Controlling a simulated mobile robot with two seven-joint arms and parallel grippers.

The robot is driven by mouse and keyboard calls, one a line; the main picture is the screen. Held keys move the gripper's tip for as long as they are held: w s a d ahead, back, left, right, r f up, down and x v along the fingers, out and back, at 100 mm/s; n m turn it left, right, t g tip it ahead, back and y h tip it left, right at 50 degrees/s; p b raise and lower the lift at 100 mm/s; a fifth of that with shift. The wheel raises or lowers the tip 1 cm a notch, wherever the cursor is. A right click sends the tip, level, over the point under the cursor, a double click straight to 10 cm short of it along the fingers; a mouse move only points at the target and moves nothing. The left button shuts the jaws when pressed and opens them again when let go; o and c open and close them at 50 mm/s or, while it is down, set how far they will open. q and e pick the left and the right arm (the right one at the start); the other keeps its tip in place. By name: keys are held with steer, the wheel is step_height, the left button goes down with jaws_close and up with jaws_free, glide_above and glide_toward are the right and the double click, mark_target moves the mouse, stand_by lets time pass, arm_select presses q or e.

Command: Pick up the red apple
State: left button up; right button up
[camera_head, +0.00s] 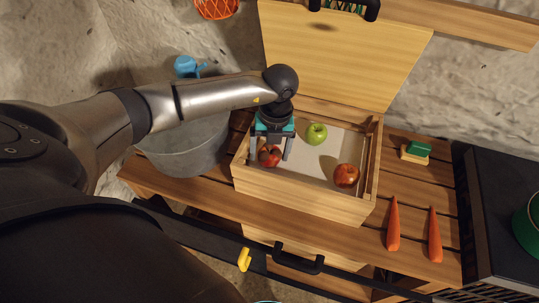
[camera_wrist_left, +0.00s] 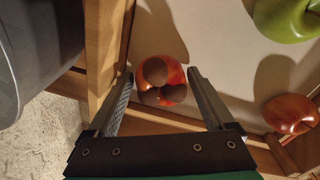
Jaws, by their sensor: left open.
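My left gripper (camera_head: 270,157) is open and points down into a wooden box (camera_head: 300,196) with its lid raised. A red round fruit with dark brown patches (camera_wrist_left: 172,73) lies between its two fingers, near the box's left end; it also shows in the head view (camera_head: 269,155). I cannot tell whether the fingers touch it. A second red fruit, apple-like (camera_head: 346,175), lies at the box's right front, away from the gripper; it also shows in the left wrist view (camera_wrist_left: 290,113). Which one is the red apple is not certain. My right gripper is not in view.
A green apple (camera_head: 316,133) lies at the back of the box. The box walls stand close around the gripper. A grey metal tub (camera_head: 185,150) stands to the left. Two carrots (camera_head: 393,225) and a green-and-yellow block (camera_head: 415,151) lie on the slatted table to the right.

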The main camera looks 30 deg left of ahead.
arm_select(q)
steer(key=c, duration=0.5)
steer(key=shift+c, duration=0.4)
steer(key=shift+r, duration=0.15)
